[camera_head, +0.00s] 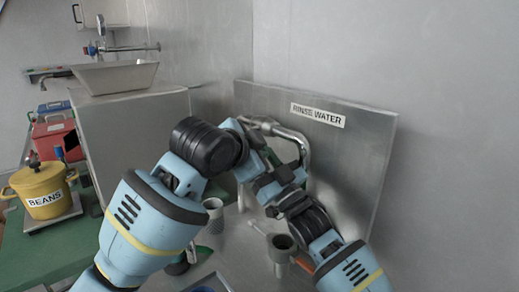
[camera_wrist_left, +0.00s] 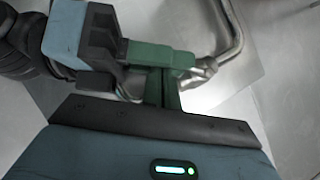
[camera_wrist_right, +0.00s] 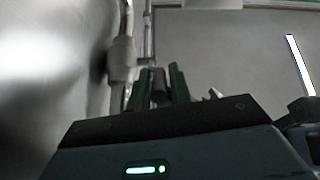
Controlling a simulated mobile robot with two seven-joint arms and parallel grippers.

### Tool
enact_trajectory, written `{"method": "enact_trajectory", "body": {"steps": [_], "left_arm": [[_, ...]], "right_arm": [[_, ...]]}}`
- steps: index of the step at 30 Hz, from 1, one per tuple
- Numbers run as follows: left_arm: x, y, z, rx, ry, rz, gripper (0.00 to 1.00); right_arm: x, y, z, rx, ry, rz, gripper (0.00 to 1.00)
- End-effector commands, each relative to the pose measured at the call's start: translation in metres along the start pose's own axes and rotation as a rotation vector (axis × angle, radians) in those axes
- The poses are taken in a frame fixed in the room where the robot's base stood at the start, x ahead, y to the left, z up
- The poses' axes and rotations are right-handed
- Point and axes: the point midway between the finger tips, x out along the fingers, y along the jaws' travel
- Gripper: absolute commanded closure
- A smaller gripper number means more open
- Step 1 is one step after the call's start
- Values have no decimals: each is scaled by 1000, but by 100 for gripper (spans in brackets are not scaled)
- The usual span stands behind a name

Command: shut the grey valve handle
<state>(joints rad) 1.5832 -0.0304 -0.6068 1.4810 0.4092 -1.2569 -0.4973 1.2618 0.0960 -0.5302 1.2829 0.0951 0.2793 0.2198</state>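A bent silver water pipe (camera_head: 303,148) stands before the metal panel marked RINSE WATER. A silver fitting on it also shows in the left wrist view (camera_wrist_left: 206,67). My left gripper (camera_head: 268,160) is close to the pipe; its green fingers (camera_wrist_left: 165,92) lie close together, and their tips are partly hidden. My right gripper reaches in beside it, and its green fingers (camera_wrist_right: 160,70) stand slightly apart. A dark grey piece (camera_wrist_right: 159,88) shows between them, perhaps the valve handle; I cannot tell whether they grip it. The handle is hidden in the head view.
The panel (camera_head: 365,150) closes off the back. A yellow BEANS pot (camera_head: 42,185) and a red box (camera_head: 55,138) are at the left, beside a metal cabinet (camera_head: 130,125).

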Motion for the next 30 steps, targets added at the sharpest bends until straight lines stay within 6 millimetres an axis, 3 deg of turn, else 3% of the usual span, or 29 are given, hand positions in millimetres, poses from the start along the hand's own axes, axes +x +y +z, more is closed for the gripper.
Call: {"method": "enact_trajectory", "body": {"steps": [3, 13, 21, 30], "left_arm": [[4, 1, 8, -4, -18, 4, 100], [3, 1, 6, -4, -14, 4, 100], [2, -1, 6, -4, -12, -1, 100], [1, -3, 5, -4, -10, -4, 100]], "right_arm": [[4, 0, -9, 0, 25, -4, 65], [-2, 0, -10, 1, 25, -3, 65], [-50, 2, -4, -1, 15, 0, 65], [-92, 8, -32, -1, 13, 0, 65]]}}
